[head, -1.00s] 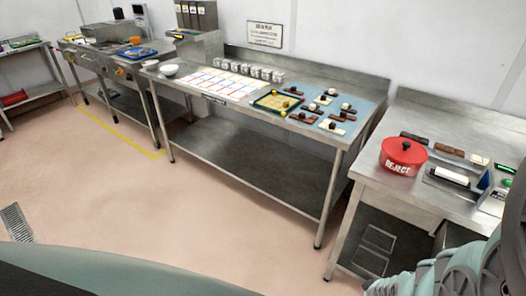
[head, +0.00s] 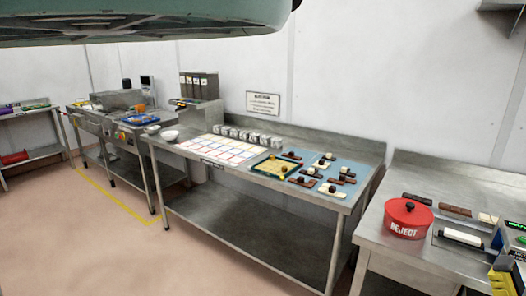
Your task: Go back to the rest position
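My gripper is not clearly visible in the head view. A large pale green part of my own body (head: 140,20) crosses the top left of the head view. A dark and yellow piece (head: 505,275) shows at the lower right edge, and I cannot tell what it is. Whether my gripper is open or holds anything is hidden.
A steel table (head: 250,200) holds a printed grid sheet (head: 215,149), a yellow tray (head: 276,168) and chocolate pieces on a blue mat (head: 352,168). At right, a steel bench (head: 385,245) bears a red REJECT pot (head: 408,220). The floor (head: 90,235) at left is clear.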

